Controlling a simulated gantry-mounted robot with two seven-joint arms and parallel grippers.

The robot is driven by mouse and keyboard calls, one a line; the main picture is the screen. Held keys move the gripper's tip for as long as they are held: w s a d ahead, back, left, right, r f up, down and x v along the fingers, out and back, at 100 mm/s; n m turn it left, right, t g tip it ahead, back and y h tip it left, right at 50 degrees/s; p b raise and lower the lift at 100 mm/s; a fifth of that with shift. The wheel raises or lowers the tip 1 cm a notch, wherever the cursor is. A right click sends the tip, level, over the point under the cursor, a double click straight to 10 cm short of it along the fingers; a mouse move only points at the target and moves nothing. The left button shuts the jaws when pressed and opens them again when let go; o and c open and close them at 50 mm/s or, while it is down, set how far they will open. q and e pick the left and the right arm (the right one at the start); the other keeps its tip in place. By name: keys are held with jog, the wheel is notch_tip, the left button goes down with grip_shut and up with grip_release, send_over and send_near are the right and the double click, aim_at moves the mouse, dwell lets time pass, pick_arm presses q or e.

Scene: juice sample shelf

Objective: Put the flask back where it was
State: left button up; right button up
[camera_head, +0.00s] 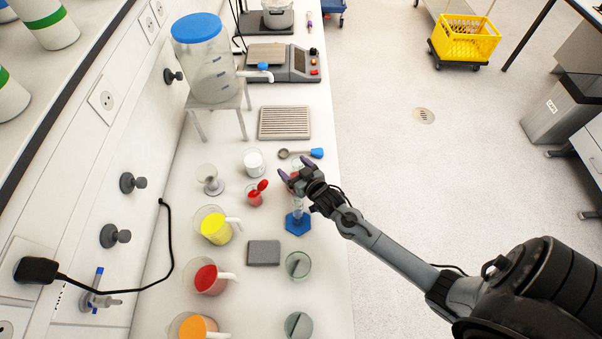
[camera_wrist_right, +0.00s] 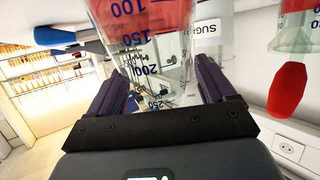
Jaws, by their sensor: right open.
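The clear flask (camera_wrist_right: 150,40) fills the top middle of the right wrist view, with blue volume marks and red contents at the picture's top. In the head view it is largely hidden by my right gripper (camera_head: 292,174). My right gripper is open, with one dark purple finger on each side of the flask in the right wrist view (camera_wrist_right: 160,85). I cannot tell whether either finger touches the glass. My left gripper is out of view.
A cylinder with a blue base (camera_head: 297,225) stands just below the gripper in the head view. A white jar (camera_head: 254,162), a spoon (camera_head: 302,153), a red-topped vessel (camera_head: 256,196) and a yellow-filled beaker (camera_head: 215,228) are near. A grey block (camera_head: 263,253) lies lower down.

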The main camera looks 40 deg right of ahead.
jog(key=shift+s+r, duration=0.1)
jog(key=shift+s, duration=0.25)
jog(key=v, duration=1.1)
jog(key=shift+s+a+r, duration=0.1)
jog(key=shift+s+r, duration=0.05)
